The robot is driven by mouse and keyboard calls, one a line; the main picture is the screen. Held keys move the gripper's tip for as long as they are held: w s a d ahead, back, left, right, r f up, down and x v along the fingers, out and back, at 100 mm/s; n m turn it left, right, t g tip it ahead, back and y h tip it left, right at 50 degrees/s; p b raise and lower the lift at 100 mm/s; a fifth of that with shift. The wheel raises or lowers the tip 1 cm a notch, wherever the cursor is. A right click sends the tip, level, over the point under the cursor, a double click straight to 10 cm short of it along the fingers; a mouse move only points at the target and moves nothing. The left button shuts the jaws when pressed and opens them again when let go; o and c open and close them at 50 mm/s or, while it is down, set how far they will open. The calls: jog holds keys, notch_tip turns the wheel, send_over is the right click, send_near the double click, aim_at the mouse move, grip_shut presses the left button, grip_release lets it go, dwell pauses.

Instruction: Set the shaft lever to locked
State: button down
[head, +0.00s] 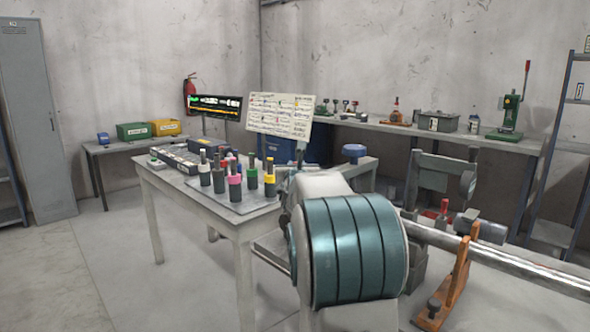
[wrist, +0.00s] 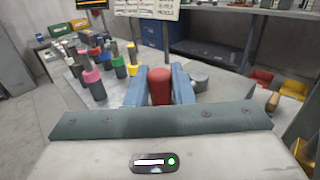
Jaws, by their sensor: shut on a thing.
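In the wrist view the two blue fingers of my gripper (wrist: 160,72) are closed on a red rounded grip (wrist: 160,88), one finger on each side. It looks like the handle of the shaft lever, but its pivot and base are hidden, so I cannot tell its setting. In the head view my arm's large striped link blocks the gripper and whatever it holds. A long shiny shaft (head: 525,265) runs to the right, passing an orange stand (head: 455,285). A small red part (head: 444,207) shows near the shaft's left end.
A table at left holds several coloured-handled tools (head: 235,188) and a dark case (head: 187,160). A sign board (head: 279,117) and a screen (head: 214,106) stand behind. A back bench (head: 400,128) carries a green press (head: 510,112). Open floor (head: 120,270) lies at left.

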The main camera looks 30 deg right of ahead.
jog(key=shift+s+d+r, duration=0.1)
jog(key=shift+d, duration=0.15)
jog(key=c, duration=1.3)
grip_release()
jog(key=shift+s+d, duration=0.1)
jog(key=shift+d, duration=0.05)
jog(key=shift+a, duration=0.25)
jog(key=shift+s+a, duration=0.1)
jog(key=shift+a, duration=0.05)
jog(key=v, duration=1.3)
jog(key=shift+s+a, duration=0.1)
jog(key=shift+a, duration=0.05)
